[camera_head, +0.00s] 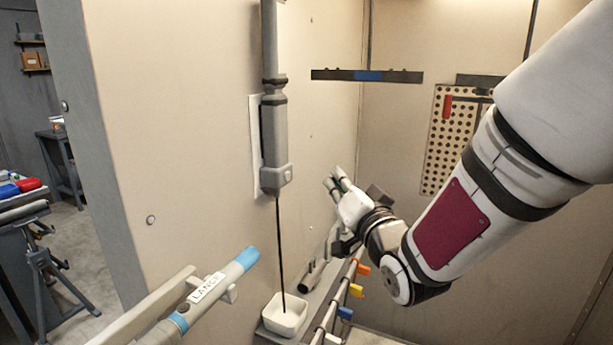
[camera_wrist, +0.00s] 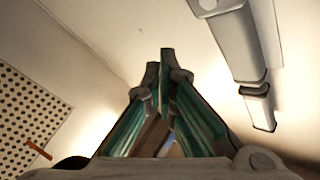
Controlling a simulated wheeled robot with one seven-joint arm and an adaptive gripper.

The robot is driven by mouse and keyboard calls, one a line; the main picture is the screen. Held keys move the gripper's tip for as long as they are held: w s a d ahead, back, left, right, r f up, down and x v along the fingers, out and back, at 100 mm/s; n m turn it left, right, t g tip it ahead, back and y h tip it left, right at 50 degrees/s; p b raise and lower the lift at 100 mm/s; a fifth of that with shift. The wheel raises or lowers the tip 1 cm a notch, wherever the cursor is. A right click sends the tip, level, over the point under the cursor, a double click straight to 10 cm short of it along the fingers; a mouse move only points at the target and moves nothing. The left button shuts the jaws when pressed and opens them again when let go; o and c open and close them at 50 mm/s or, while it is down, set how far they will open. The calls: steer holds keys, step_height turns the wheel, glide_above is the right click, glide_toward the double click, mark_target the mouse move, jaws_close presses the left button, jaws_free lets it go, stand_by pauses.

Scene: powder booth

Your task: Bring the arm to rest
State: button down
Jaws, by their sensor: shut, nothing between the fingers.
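My gripper (camera_head: 334,184) is in the middle of the head view, at the end of my white arm coming in from the right. It points up and to the left, in the open air of the booth. In the wrist view my gripper's fingers (camera_wrist: 164,62) come together at their tips, shut with nothing between them. The grey wall-mounted column (camera_head: 273,135) is to the left of my gripper and apart from it. The same column seems to show at the upper right of the wrist view (camera_wrist: 236,45).
A dark thin rod hangs from the column into a white square bowl (camera_head: 285,316). A rail with coloured clips (camera_head: 355,290) runs below my gripper. A pegboard (camera_head: 451,140) hangs on the back wall, behind my arm.

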steer(key=s+d+f+g+h, duration=0.1)
steer(key=s+d+g+h, duration=0.5)
steer(key=s+d, duration=0.5)
steer(key=s+d+f+n+g+h, duration=0.1)
steer(key=s+d+g, duration=0.2)
steer(key=s, duration=0.7)
steer(key=s+d+f+n+g, duration=0.1)
steer(key=s+d+f+g, duration=0.1)
steer(key=s, duration=0.7)
steer(key=d+g, duration=0.1)
steer(key=d, duration=0.1)
steer(key=shift+s+d+f+h, duration=0.3)
steer(key=shift+s+d+h, duration=0.05)
steer(key=shift+h, duration=0.05)
